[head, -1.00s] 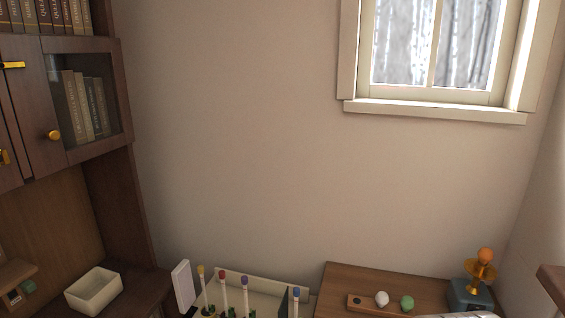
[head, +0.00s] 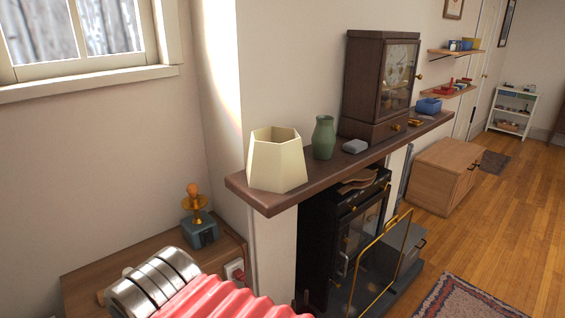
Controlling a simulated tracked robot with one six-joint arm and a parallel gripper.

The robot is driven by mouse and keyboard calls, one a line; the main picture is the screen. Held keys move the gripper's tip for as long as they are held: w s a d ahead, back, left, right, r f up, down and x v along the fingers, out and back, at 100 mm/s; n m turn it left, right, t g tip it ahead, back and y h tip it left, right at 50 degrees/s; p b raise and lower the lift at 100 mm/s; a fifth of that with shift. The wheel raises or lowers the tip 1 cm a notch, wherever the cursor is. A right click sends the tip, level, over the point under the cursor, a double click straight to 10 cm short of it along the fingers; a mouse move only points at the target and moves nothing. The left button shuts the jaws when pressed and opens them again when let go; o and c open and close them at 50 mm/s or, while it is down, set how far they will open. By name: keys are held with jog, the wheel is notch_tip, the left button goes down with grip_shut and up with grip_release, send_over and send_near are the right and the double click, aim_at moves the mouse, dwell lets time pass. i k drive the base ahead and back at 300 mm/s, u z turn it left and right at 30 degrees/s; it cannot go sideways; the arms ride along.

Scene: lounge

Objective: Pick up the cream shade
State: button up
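The cream shade (head: 277,160) stands upright on the near left end of the dark wooden mantel shelf (head: 262,203). It is a faceted, tapered shade, narrower at the top. My gripper is not in view. A metal and pink ribbed part at the bottom of the head view looks like my own arm, well below and to the left of the shade.
Below are a black stove (head: 345,235) and a brass-framed screen (head: 385,265). A lamp base (head: 200,228) stands on the low wooden cabinet. Open floor lies right.

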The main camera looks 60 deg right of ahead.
aim_at(277, 164)
jog(key=u, duration=0.05)
jog(key=k, duration=0.35)
jog(key=z, duration=1.6)
jog(key=i, duration=0.4)
jog(key=u, duration=0.2)
